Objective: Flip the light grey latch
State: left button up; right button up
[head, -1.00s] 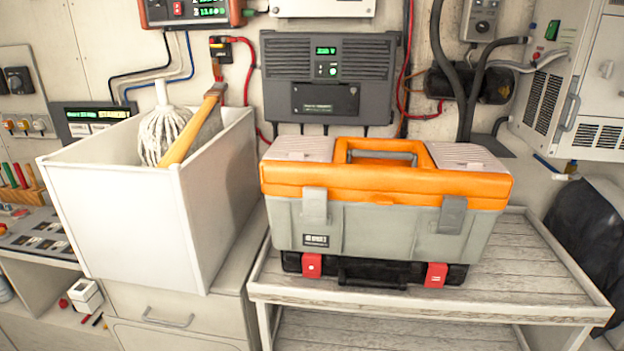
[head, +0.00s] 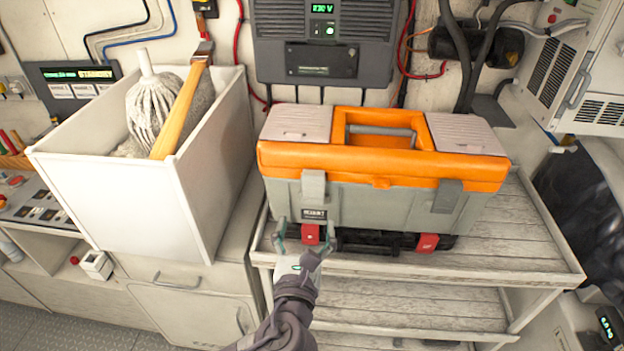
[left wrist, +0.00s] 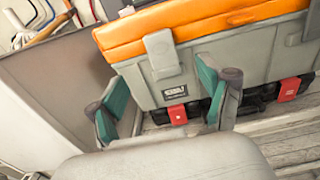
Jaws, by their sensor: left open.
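The light grey latch (head: 313,188) hangs down the left part of the front of an orange and grey toolbox (head: 385,206). In the left wrist view the latch (left wrist: 161,54) shows whole, above a small dark label. A darker grey latch (head: 447,196) sits on the right part of the front. My left gripper (head: 304,236) is in front of and below the light grey latch. In the left wrist view its green-padded fingers (left wrist: 163,92) are spread apart with nothing held between them. My right gripper is not in view.
The toolbox stands on a black base with two red clips (head: 428,242), on a grey plank-topped shelf (head: 520,230). A white bin (head: 110,205) with a mop (head: 155,112) and a wooden-handled tool (head: 182,110) stands close on the left. The shelf top right of the toolbox is clear.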

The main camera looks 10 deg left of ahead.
aim_at(313, 184)
pick_arm(q)
jog(key=w+p, duration=0.2)
jog(key=w, duration=0.8)
jog(key=shift+w+p, duration=0.15)
jog(key=shift+p, duration=0.2)
jog(key=shift+w+f, duration=0.1)
jog(key=shift+w, duration=0.6)
jog(key=shift+c, duration=0.3)
grip_shut()
